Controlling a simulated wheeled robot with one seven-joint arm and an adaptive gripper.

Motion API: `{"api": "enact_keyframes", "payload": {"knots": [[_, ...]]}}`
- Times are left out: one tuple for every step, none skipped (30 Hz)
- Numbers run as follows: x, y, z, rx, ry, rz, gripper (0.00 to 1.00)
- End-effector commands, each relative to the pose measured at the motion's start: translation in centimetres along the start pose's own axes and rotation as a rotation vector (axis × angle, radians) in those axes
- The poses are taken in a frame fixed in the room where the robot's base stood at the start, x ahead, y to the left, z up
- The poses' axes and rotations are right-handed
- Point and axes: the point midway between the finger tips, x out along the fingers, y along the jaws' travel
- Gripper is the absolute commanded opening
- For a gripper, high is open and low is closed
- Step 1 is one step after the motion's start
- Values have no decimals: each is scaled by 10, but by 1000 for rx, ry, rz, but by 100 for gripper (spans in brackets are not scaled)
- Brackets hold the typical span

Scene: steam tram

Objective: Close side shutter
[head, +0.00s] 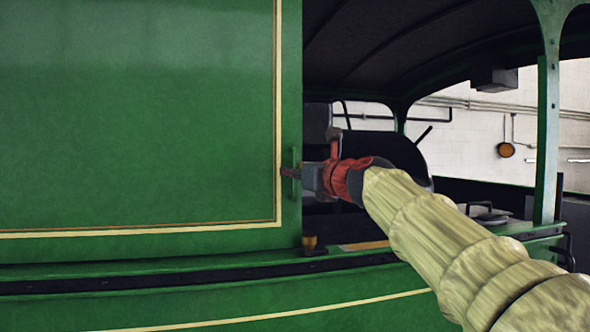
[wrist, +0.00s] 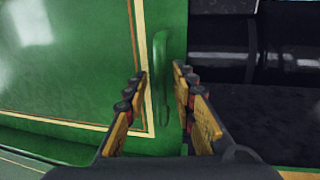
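The green side shutter (head: 140,110) with a cream and orange border fills the left of the head view. Its right edge stands beside an open gap in the tram's side. A green vertical handle (wrist: 161,80) is near that edge in the wrist view. My gripper (head: 285,173) is at the shutter's right edge in the head view. In the wrist view my gripper (wrist: 160,75) is open, with one finger on each side of the handle. I cannot tell whether the fingers touch it.
A green post (head: 547,130) stands at the right of the opening. A ledge with a dark rail (head: 200,280) runs below the shutter. Dark cab machinery (head: 385,150) shows inside the opening. A small brass part (head: 310,243) sits on the ledge.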

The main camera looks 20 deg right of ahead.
Motion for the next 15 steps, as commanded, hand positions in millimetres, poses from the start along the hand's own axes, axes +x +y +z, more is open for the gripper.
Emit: {"api": "enact_keyframes", "payload": {"knots": [[3, 0, 0, 0, 0, 0, 26], [4, 0, 0, 0, 0, 0, 26], [5, 0, 0, 0, 0, 0, 26], [5, 0, 0, 0, 0, 0, 26], [5, 0, 0, 0, 0, 0, 26], [5, 0, 0, 0, 0, 0, 26], [5, 0, 0, 0, 0, 0, 26], [5, 0, -1, 0, 0, 0, 26], [5, 0, -1, -1, 0, 0, 26], [5, 0, -1, -1, 0, 0, 26], [5, 0, -1, -1, 0, 0, 24], [5, 0, 0, -1, 0, 0, 22], [5, 0, -1, -1, 0, 0, 20], [5, 0, -1, -1, 0, 0, 19], [5, 0, -1, -1, 0, 0, 16]]}}
